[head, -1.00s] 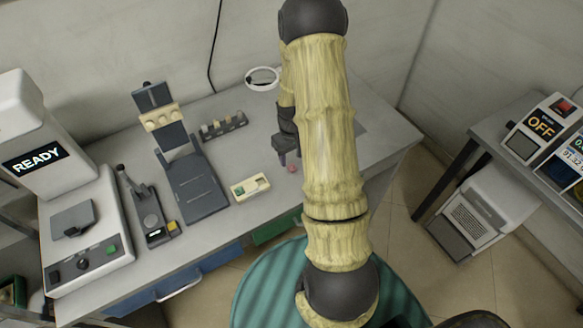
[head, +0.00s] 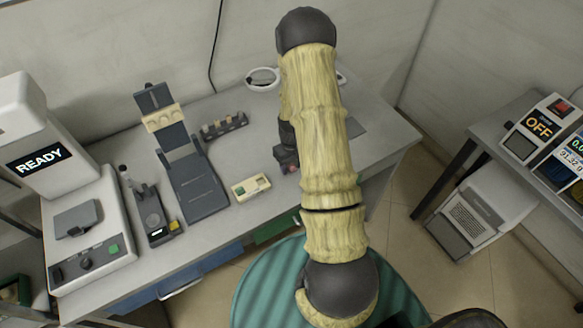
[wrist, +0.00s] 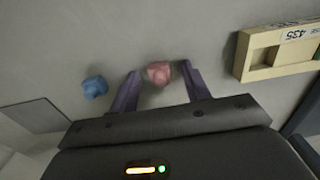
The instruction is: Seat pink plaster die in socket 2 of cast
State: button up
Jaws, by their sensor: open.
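The pink die (wrist: 159,73) lies on the bench between the tips of my open gripper (wrist: 160,76) in the wrist view, with a small gap on either side. In the head view my gripper (head: 287,158) is low over the bench and mostly covers the die. A cream block with a notch (head: 162,117) sits on the dark stand at the back left. A cream tray (head: 251,187) with a green piece lies left of my gripper; the wrist view shows its label and an open recess (wrist: 280,60). I cannot make out any socket numbers.
A blue die (wrist: 95,87) lies left of the pink one in the wrist view. A dark rack (head: 223,127) with several blanks stands behind the tray. The dark stand (head: 197,188) and a READY machine (head: 75,215) fill the left. Bench right of my gripper is mostly clear.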

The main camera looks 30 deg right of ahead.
aim_at(292, 165)
grip_shut()
jog(key=shift+r, duration=0.1)
notch_tip(292, 165, up, 10)
jog(key=b, duration=0.1)
dwell(0.5)
dwell(0.8)
